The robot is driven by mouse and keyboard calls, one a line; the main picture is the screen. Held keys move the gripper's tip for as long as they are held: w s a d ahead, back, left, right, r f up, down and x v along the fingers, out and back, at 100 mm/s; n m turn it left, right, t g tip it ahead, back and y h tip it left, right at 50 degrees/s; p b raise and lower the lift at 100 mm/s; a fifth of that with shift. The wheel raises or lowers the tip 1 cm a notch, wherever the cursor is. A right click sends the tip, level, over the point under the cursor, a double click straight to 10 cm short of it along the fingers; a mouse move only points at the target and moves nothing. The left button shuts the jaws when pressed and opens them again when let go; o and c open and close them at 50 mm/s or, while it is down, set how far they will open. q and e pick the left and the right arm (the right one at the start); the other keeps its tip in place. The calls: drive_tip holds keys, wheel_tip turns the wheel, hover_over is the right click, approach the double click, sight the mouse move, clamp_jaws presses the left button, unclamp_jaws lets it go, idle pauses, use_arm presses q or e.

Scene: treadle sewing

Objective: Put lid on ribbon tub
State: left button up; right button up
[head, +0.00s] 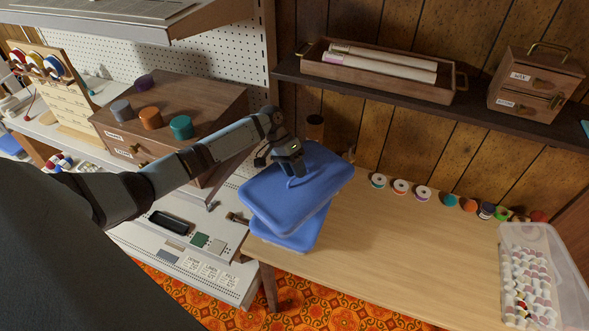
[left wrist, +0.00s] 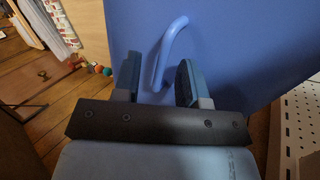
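A blue lid (head: 312,200) with a loop handle shows at the table's left end. It lies over the blue ribbon tub (head: 287,243), skewed to it, and hides most of it. I cannot tell whether lid and tub touch. My left gripper (head: 291,165) is at the handle from above. In the left wrist view, the handle (left wrist: 158,62) stands between the two fingers of my left gripper (left wrist: 160,75), with a visible gap on each side, so the fingers look open around it. The flat lid (left wrist: 235,45) fills the background there. My right gripper is out of view.
The wooden table (head: 400,260) is clear to the right of the tub. Several spools (head: 423,193) line its back edge, and a clear bin (head: 540,235) stands at the right. A wooden drawer cabinet (head: 215,105) is close on the left. A shelf (head: 370,92) hangs behind.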

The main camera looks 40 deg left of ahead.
use_arm(q)
drive_tip(key=b+v, duration=0.2)
drive_tip(key=v, duration=1.1)
drive_tip(key=shift+a+r+b, duration=0.15)
drive_tip(key=shift+r+b, duration=0.15)
drive_tip(key=shift+r, duration=0.1)
